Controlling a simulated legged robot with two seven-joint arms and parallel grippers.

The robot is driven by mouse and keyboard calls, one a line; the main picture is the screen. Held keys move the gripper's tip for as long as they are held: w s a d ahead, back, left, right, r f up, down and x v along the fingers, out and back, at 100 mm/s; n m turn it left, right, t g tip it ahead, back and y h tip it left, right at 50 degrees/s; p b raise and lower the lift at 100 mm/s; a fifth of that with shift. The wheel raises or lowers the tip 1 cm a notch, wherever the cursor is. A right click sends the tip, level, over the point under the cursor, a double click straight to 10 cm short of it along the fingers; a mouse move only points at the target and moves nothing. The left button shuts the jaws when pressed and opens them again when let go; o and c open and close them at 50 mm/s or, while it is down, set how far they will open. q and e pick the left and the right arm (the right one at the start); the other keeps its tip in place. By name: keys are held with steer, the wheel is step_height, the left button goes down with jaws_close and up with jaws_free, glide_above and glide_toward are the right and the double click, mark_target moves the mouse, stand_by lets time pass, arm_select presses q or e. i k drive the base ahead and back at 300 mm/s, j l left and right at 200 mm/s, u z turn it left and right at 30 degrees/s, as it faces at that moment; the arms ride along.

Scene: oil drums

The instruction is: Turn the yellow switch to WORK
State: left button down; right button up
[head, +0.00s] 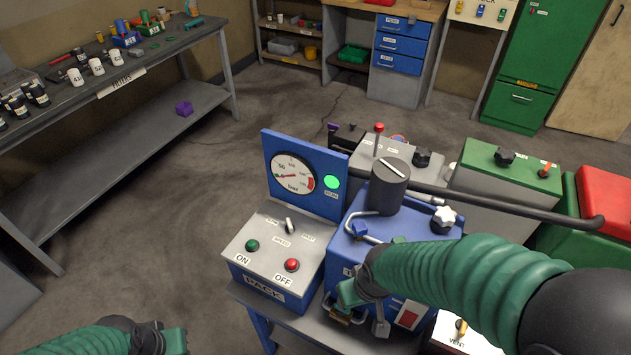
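A small yellow switch (461,326) sits on a white panel (450,340) at the bottom right, beside a VENT label. My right arm covers the panel's upper part, and no WORK label is visible there. My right gripper (352,292) is left of the switch and apart from it, in front of the blue machine (343,247). Its fingers are partly hidden, so I cannot tell whether it is open. My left gripper (174,341) is low at the bottom left, away from the panel; its opening is not clear.
A grey PACK control box (268,240) with ON and OFF buttons stands left of the blue machine, with a gauge (293,175) behind it. A dark horizontal bar (500,205) crosses behind my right arm. The floor at left is clear, up to a workbench (120,80).

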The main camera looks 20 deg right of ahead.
mark_target(461, 325)
steer(key=z, duration=2)
